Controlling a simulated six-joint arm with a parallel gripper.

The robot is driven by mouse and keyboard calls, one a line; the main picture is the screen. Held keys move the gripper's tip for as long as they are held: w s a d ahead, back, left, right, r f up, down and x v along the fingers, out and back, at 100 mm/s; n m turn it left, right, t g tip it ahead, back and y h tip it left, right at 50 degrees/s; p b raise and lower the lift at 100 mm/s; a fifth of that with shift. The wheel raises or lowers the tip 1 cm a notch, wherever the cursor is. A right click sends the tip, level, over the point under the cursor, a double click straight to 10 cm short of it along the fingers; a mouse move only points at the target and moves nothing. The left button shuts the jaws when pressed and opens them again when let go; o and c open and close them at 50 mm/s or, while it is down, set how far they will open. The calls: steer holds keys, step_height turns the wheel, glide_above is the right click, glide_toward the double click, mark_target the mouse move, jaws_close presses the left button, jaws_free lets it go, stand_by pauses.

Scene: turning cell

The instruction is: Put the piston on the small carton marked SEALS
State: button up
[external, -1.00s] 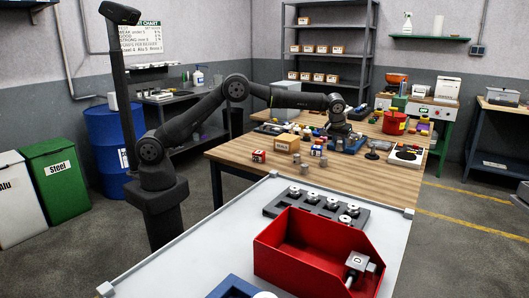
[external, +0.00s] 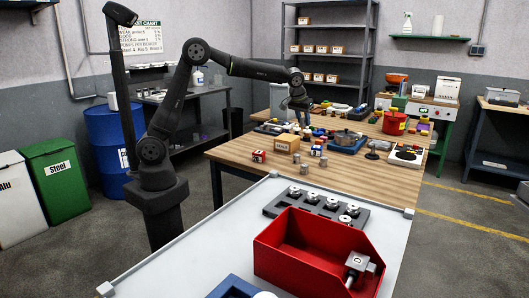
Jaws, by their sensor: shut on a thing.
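My gripper (external: 299,104) hangs fingers-down above the far-left part of the wooden table (external: 240,152). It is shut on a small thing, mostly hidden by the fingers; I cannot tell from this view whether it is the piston. A tan carton (external: 287,143) stands on the table below and slightly left of my gripper, apart from it. The print on both is too small to read, so I cannot tell which is marked SEALS.
Several grey cylinders (external: 317,151) stand right of the tan carton. A red pot (external: 395,123) stands farther right. In front, a red bin (external: 282,248) and a dark rack (external: 280,208) occupy the grey bench.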

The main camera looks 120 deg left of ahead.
steer(key=s+d+r, duration=0.1)
steer(key=s+d, duration=0.1)
steer(key=s, duration=0.5)
glide_above(289, 136)
steer(key=d, duration=0.2)
step_height(289, 136, down, 7)
steer(key=shift+a+f, duration=0.1)
steer(key=shift+f, duration=1.9)
steer(key=shift+f, duration=0.1)
steer(key=o, duration=1)
steer(key=shift+f, duration=0.1)
